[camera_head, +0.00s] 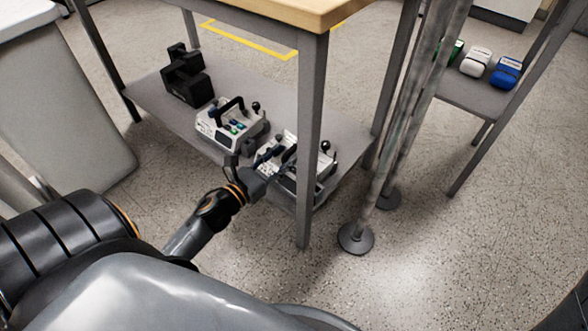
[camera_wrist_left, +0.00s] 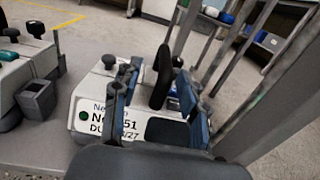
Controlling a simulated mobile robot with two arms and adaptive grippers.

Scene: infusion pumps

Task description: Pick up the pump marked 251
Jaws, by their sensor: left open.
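The white pump (camera_head: 325,165) at the right end of the low shelf has a black handle and knobs. In the left wrist view its label (camera_wrist_left: 108,121) is partly covered by a finger and shows "51" on the number line. My left gripper (camera_head: 273,160) is at this pump, partly hiding it. In the left wrist view, the left gripper (camera_wrist_left: 155,83) is open, one finger on either side of the black handle (camera_wrist_left: 162,72). I cannot tell whether the fingers touch it. My right gripper is not in view.
A similar pump (camera_head: 228,127) stands to the left on the grey shelf (camera_head: 150,95), with a black object (camera_head: 186,80) beyond it. A table leg (camera_head: 309,140) rises in front of the shelf. A metal pole stands on the right. Another shelf holds white, blue and green items.

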